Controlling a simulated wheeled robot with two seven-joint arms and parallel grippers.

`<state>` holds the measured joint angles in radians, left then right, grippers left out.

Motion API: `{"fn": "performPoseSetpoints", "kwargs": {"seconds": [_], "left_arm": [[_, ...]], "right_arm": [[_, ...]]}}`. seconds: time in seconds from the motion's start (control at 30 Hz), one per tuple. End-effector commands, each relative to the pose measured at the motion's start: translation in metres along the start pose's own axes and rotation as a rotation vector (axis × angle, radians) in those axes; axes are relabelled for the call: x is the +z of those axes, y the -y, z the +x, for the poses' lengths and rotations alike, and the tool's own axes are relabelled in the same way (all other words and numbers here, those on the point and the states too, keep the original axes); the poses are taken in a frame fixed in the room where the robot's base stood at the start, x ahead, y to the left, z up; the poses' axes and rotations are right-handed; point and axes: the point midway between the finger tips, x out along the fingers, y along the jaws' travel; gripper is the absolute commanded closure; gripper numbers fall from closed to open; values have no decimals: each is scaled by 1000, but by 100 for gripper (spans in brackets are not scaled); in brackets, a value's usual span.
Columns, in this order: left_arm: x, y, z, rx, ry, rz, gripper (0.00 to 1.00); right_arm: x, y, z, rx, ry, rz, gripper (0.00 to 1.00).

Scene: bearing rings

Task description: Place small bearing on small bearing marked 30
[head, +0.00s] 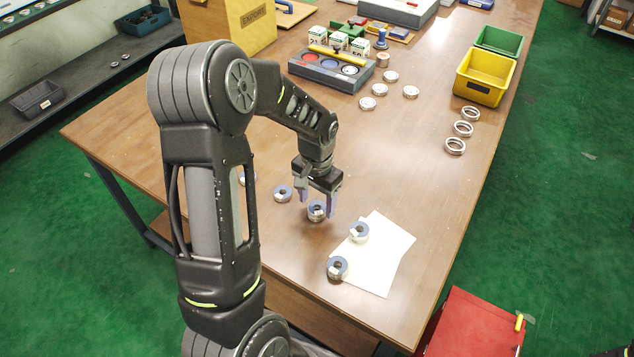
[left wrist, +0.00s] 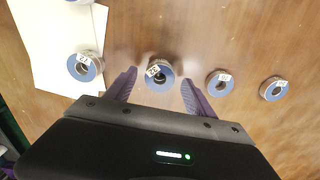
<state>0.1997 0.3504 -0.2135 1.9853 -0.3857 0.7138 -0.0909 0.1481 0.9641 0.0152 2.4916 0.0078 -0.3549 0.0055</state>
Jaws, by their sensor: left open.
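Several small blue-faced bearings with white labels lie in a row near the table's front. My left gripper (head: 318,202) is open and points down over one bearing (head: 316,211). In the left wrist view the same bearing (left wrist: 159,76) lies between the two purple fingers, and the fingers look apart from it. To its left in the head view lie a bearing (head: 282,194) and another (head: 248,179), partly hidden by my arm. Two more bearings (head: 358,232) (head: 337,268) lie on or by the white paper. I cannot tell which label reads 30. My right gripper is not in view.
White paper (head: 385,262) lies at the front right. Silver rings (head: 410,92) and larger rings (head: 463,128) lie farther back. A yellow bin (head: 485,78), green bin (head: 499,41) and grey tray (head: 332,70) stand behind. The table's middle is clear.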

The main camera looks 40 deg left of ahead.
Motion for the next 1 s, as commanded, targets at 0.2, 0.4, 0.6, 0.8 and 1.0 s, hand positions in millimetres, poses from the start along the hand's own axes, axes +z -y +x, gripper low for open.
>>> {"fn": "performPoseSetpoints", "kwargs": {"seconds": [0.2, 0.4, 0.6, 0.8, 1.0], "left_arm": [[-2, 0, -36, -1, -7, 1, 37], [-1, 0, -79, -1, -7, 2, 37], [-1, 0, -107, 0, -4, 1, 37], [0, 0, -114, 1, -1, 1, 37], [0, 0, -114, 0, -1, 1, 37]], "right_arm": [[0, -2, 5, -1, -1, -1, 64], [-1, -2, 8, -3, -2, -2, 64], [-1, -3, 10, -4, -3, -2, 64], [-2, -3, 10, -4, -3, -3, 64], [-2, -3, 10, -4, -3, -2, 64]]}}
